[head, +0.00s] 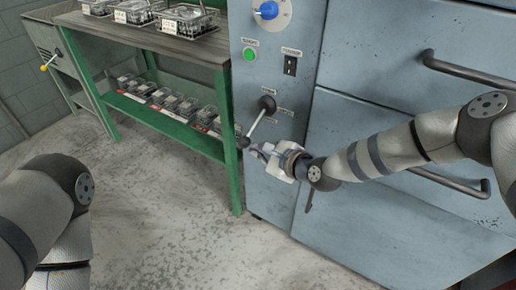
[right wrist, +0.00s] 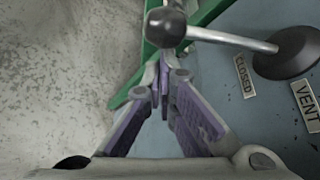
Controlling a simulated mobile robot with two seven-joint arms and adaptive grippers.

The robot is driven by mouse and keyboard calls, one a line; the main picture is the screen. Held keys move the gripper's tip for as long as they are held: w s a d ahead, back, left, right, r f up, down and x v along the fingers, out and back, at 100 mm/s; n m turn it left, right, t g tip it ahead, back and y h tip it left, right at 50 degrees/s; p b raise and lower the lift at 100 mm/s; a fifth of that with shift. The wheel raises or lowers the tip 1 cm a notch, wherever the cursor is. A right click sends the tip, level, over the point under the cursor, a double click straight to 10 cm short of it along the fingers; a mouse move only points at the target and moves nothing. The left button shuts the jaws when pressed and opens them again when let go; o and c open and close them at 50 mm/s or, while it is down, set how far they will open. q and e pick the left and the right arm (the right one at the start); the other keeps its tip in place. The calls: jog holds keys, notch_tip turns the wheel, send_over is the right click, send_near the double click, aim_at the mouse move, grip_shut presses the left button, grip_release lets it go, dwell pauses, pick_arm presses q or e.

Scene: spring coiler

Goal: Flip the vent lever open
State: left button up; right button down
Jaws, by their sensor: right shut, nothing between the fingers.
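The vent lever (head: 256,123) is on the blue-grey cabinet front, a metal rod on a black round base. It slants down and left to a black ball knob (head: 243,142). In the right wrist view the rod (right wrist: 230,40) runs from the base (right wrist: 287,50) at right to the knob (right wrist: 165,25) at top. A CLOSED label (right wrist: 244,77) and a VENT label (right wrist: 306,106) sit below it. My right gripper (head: 256,151) is shut and empty, just beside and below the knob; I cannot tell if they touch. My left gripper is out of view.
A green-framed bench (head: 238,180) stands left of the cabinet, its leg close behind the lever knob. Its shelves hold wire baskets and several small boxes. A blue knob (head: 268,10), green button (head: 249,54) and black switch (head: 290,66) are above. Floor in front is clear.

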aim_at(253, 127)
jog(key=shift+s+f, duration=0.1)
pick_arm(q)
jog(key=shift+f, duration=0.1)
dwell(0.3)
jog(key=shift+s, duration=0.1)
pick_arm(e)
jog(key=shift+s+a+r+m+g, duration=0.15)
jog(key=shift+s+r+m+g, duration=0.05)
jog(key=shift+r+m+g, duration=0.15)
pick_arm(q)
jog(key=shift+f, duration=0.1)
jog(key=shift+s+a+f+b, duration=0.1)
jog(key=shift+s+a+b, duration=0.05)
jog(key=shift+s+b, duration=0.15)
pick_arm(e)
jog(key=shift+s+a+r+m+g+y, duration=0.2)
jog(key=shift+r+m+g+y, duration=0.45)
jog(key=shift+r, duration=0.85)
jog(key=shift+s+a+r+m+g+y, duration=0.15)
jog(key=shift+s+r+m+g+y, duration=0.15)
jog(key=shift+r+m+g, duration=0.85)
jog(key=shift+s+a+r+m+g+y, duration=0.15)
jog(key=shift+r+m+y, duration=0.4)
jog(key=shift+r, duration=1.35)
